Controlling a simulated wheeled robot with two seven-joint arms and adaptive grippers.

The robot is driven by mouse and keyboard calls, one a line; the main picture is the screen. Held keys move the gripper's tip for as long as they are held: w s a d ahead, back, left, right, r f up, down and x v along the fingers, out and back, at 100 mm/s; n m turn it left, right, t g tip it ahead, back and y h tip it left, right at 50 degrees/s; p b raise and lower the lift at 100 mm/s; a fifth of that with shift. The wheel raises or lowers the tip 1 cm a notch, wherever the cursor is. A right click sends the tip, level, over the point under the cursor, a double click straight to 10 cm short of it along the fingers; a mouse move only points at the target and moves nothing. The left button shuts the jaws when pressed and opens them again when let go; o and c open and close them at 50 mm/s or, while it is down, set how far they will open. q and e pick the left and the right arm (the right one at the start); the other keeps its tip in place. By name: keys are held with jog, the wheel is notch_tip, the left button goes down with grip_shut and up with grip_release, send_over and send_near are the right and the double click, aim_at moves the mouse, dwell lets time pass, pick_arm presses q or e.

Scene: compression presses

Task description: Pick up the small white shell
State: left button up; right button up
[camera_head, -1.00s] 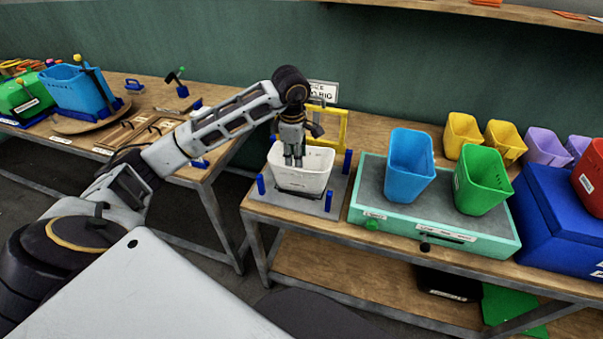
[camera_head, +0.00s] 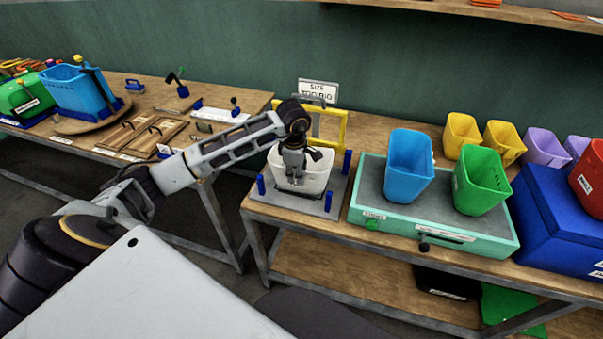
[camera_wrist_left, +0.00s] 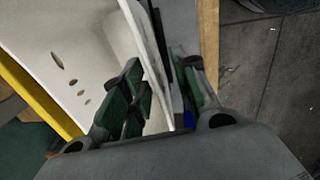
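The small white shell (camera_head: 316,172) is an open tub standing upright on a grey plate (camera_head: 335,204) with blue corner posts. My left gripper (camera_head: 294,179) points down at the shell's near side in the head view. In the left wrist view, the left gripper (camera_wrist_left: 163,80) is open, its two dark fingers with green pads straddling the rim and wall of the white shell (camera_wrist_left: 75,50). One finger is inside the shell and one outside, with a gap visible beside the wall. The lower fingertips are partly hidden. My right gripper does not show.
A yellow frame (camera_head: 343,132) and a size sign (camera_head: 317,91) stand behind the shell. To the right, a teal box (camera_head: 440,232) carries a blue tub (camera_head: 409,165) and a green tub (camera_head: 482,181). The left table (camera_head: 120,118) holds wooden panels and other bins.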

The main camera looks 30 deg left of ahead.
pick_arm(q)
jog(key=shift+w+f, duration=0.15)
jog(key=shift+f, duration=0.45)
jog(key=f, duration=0.1)
jog(key=f+p, duration=0.1)
jog(key=shift+w+a+f, duration=0.15)
jog(key=shift+w+f, duration=0.15)
jog(key=shift+f, duration=0.55)
jog(key=shift+w+f, duration=0.1)
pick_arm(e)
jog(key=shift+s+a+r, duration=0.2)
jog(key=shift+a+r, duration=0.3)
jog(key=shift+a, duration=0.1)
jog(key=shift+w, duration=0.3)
pick_arm(q)
grip_shut()
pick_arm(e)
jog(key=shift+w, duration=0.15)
